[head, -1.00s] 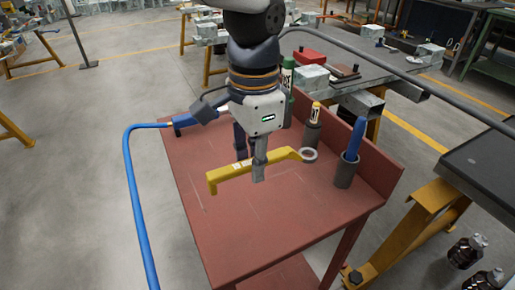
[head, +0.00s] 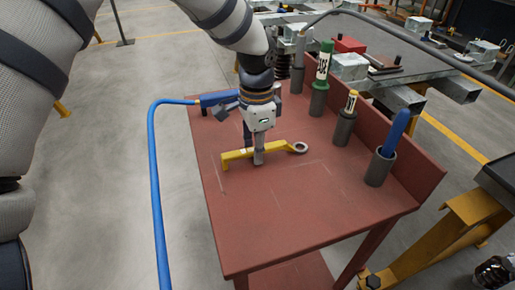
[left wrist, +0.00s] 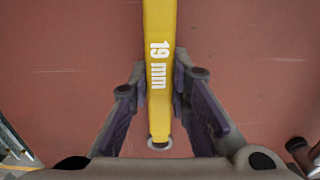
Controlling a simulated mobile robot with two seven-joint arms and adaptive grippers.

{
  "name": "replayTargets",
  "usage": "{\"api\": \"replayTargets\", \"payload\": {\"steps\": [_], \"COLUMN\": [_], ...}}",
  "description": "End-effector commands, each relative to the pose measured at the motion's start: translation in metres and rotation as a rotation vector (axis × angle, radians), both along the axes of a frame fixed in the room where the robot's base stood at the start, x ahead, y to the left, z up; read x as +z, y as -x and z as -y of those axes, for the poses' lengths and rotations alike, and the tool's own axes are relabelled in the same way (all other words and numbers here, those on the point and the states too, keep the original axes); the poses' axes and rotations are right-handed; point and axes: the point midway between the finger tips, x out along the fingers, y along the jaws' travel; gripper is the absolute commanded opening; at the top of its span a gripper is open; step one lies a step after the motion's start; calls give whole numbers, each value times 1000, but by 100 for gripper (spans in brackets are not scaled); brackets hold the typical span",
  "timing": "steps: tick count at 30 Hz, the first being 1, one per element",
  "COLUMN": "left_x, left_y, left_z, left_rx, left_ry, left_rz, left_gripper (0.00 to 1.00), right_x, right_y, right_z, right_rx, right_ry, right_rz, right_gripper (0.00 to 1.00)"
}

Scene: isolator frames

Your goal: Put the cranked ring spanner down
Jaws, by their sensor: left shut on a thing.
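The cranked ring spanner (head: 278,148) is a yellow bar with a bent end at left and a grey ring at right. My left gripper (head: 254,158) points down and is shut on the middle of the bar. The spanner lies level, very low over the red table top (head: 300,205); I cannot tell whether it touches. In the left wrist view, the yellow spanner (left wrist: 159,75) marked "19 mm" runs between the two fingers (left wrist: 160,100), over bare red surface. My right gripper is not in view.
Along the table's right side stand grey holders with a blue handle (head: 396,132), a yellow-topped tool (head: 350,104) and a green one (head: 323,66). A blue air gun (head: 218,99) with a blue hose (head: 154,190) lies at the left edge. The front of the table is clear.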

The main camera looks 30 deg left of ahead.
Motion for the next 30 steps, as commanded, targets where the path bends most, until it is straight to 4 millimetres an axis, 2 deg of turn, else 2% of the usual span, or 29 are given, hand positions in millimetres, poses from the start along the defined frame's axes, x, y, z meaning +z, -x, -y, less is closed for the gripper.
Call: {"api": "replayTargets", "payload": {"steps": [7, 8, 10, 20, 23, 30], "left_x": [0, -1, 0, 3, 22, 89], "left_y": [0, 0, 0, 0, -1, -1], "left_z": [0, 0, 0, 1, 1, 2], "left_rx": [0, 0, 0, 0, 1, 0], "left_ry": [0, 1, 1, 1, 1, 1], "left_rz": [3, 2, 2, 4, 9, 10], "left_gripper": [0, 22, 37, 37, 37, 37], "right_x": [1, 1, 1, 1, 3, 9], "right_y": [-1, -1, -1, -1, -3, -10], "right_z": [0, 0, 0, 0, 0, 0], "right_rx": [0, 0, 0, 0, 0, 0], "right_ry": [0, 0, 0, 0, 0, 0], "right_rz": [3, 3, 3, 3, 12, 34], "right_gripper": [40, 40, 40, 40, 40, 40]}}
